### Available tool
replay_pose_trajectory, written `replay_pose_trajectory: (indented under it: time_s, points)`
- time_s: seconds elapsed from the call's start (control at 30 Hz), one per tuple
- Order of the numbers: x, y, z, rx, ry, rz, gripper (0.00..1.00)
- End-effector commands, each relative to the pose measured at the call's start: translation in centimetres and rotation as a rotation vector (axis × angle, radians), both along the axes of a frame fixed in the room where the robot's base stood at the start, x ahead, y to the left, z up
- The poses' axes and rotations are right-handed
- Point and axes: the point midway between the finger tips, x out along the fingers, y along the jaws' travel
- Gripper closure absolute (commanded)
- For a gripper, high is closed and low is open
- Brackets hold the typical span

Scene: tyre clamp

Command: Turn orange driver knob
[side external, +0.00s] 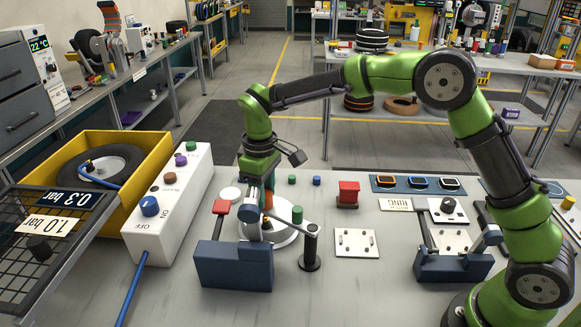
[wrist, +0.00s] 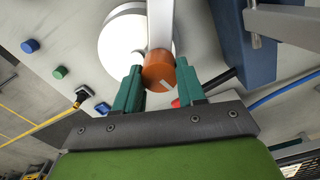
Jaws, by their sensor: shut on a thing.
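The orange driver knob (wrist: 159,74) sits between the two teal fingers of my gripper (wrist: 160,70) in the wrist view, with a pale mark on its face. My gripper is shut on it, one finger at each side. In the side external view, my gripper (side external: 267,198) points down over the round white base (side external: 290,232), and only a small part of the orange knob shows there, mostly hidden by the fingers. The white base also shows in the wrist view (wrist: 118,45), with a pale bar beside the knob.
A blue clamp block (side external: 234,266) with a red-tipped lever (side external: 221,207) stands close in front. A dark post (side external: 310,248) stands just right. The white switch box (side external: 168,205) and yellow crate (side external: 103,200) are left.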

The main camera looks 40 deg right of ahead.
Motion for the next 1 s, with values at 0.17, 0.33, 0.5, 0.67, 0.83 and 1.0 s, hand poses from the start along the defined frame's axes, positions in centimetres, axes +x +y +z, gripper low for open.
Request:
replay_pose_trajectory:
  time_s: [0.17,0.33,0.5,0.67,0.83,1.0]
  points:
    - [0.01,0.06,0.15,0.002,-0.002,0.126,0.91]
    - [0.01,0.07,0.16,0.001,-0.003,0.212,0.91]
    - [0.0,0.08,0.17,0.001,-0.003,0.265,0.91]
    - [0.0,0.09,0.18,0.001,-0.003,0.287,0.91]
    - [0.0,0.09,0.19,0.001,-0.003,0.292,0.91]
    - [0.01,0.09,0.2,0.001,-0.003,0.291,0.91]
